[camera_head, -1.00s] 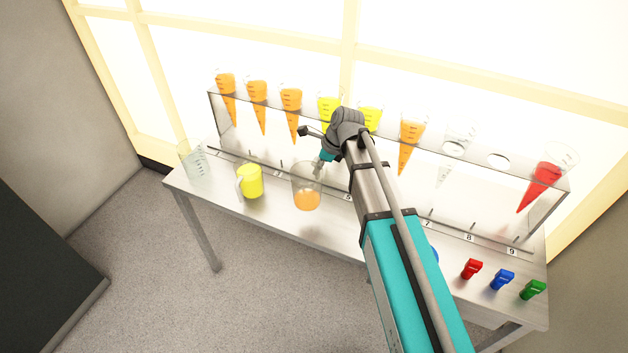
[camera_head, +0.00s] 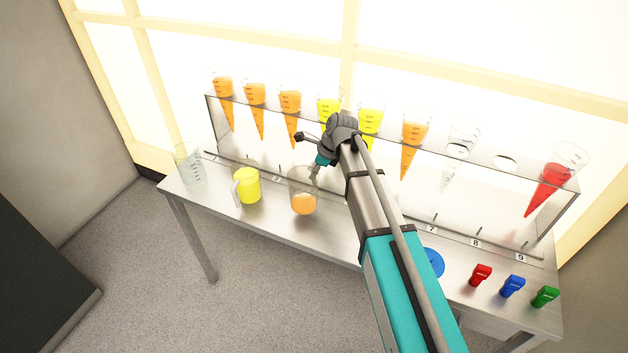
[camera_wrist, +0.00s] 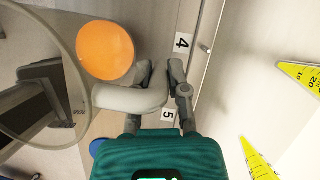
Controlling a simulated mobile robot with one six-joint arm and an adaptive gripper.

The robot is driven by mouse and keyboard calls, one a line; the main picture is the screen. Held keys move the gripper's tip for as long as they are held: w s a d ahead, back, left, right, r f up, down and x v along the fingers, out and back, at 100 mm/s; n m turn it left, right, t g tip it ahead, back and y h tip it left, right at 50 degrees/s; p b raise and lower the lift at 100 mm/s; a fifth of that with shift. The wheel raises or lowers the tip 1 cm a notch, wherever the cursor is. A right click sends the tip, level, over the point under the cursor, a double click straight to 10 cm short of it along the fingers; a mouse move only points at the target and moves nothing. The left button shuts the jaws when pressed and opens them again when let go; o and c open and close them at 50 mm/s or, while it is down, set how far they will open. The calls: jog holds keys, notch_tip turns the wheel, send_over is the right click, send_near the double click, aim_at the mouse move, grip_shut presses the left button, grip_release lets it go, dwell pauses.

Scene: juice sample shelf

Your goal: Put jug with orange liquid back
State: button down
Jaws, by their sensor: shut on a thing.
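The clear jug with orange liquid (camera_head: 303,204) is at the middle of the steel table in the head view, right of the yellow jug (camera_head: 247,186). My gripper (camera_head: 315,172) is at its upper right side. In the wrist view, my gripper (camera_wrist: 161,72) is shut on the jug's pale handle (camera_wrist: 130,98). The orange liquid (camera_wrist: 105,50) shows inside the jug on the left. I cannot tell whether the jug's base touches the table.
A rack (camera_head: 209,118) with cones of orange, yellow and red liquid stands behind. An empty clear jug (camera_head: 188,165) is at the left end. A blue disc (camera_head: 434,263) and red, blue and green clips (camera_head: 513,286) lie at right. Numbered labels (camera_wrist: 183,43) line the rack's foot.

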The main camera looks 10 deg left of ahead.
jog(key=shift+f, duration=0.1)
jog(key=shift+w+a+f+b, duration=0.1)
jog(key=shift+w+f+b, duration=0.1)
jog(key=shift+f+b, duration=0.8)
jog(key=shift+w+a+f+b, duration=0.1)
jog(key=shift+w+f+b, duration=0.05)
jog(key=shift+f+b, duration=0.8)
jog(key=shift+f, duration=0.1)
jog(key=c, duration=0.6)
grip_release()
jog(key=shift+c, duration=0.2)
jog(key=shift+r, duration=0.2)
jog(key=p+v, duration=1.1)
jog(key=v, duration=0.1)
